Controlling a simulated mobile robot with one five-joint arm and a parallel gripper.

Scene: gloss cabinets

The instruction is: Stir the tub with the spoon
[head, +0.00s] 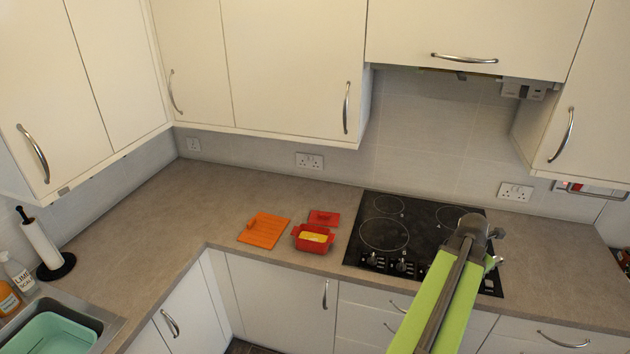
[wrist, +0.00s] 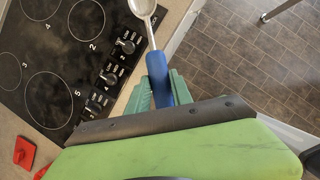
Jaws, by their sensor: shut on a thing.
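My gripper (wrist: 157,88) is shut on the blue handle of a spoon (wrist: 160,78) in the wrist view. The spoon's metal bowl sticks out past the fingers to the top edge, partly cut off. In the head view the red tub (head: 312,243) stands on the counter left of the hob, open at the top, with yellow contents. My arm's end is over the right part of the hob, well to the right of the tub. The fingers and spoon cannot be made out in the head view.
A red lid (head: 323,217) lies just behind the tub. An orange board (head: 264,229) lies to its left. The black hob (head: 384,234) has knobs along its front. Wall cabinets hang above. The counter (head: 190,215) further left is clear.

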